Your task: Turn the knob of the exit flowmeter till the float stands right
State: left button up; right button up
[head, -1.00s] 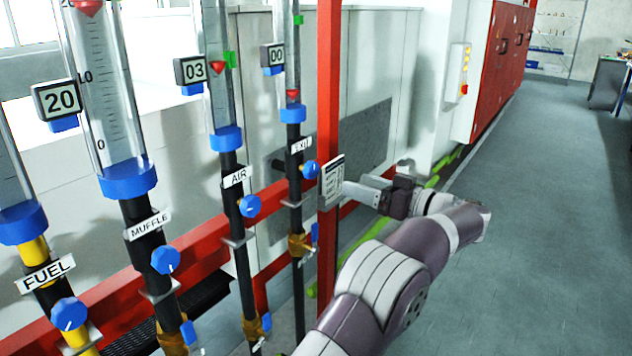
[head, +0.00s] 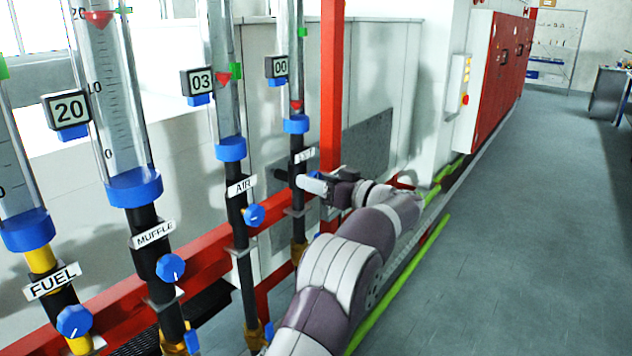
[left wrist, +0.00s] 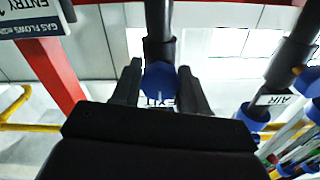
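The exit flowmeter (head: 297,60) stands at the right end of the row in the head view. Its red float (head: 296,104) is low in the tube, well below the green marker (head: 302,32). Its display (head: 277,67) reads 00. My left gripper (head: 312,184) is at the exit pipe, just under the partly covered EXIT label (head: 304,156), and hides the knob there. In the left wrist view the blue exit knob (left wrist: 160,82) lies between the two spread dark fingers; whether they touch it I cannot tell. My right gripper is out of view.
The air flowmeter (head: 226,70) reads 03 and the muffle flowmeter (head: 118,90) reads 20; their blue knobs stick out nearby. A red post (head: 332,80) rises beside the exit pipe. A red rail (head: 210,262) runs along the pipes. The floor at right (head: 500,220) is clear.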

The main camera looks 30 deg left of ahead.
pick_arm(q)
jog(key=c, duration=0.4)
jog(key=shift+c, duration=0.2)
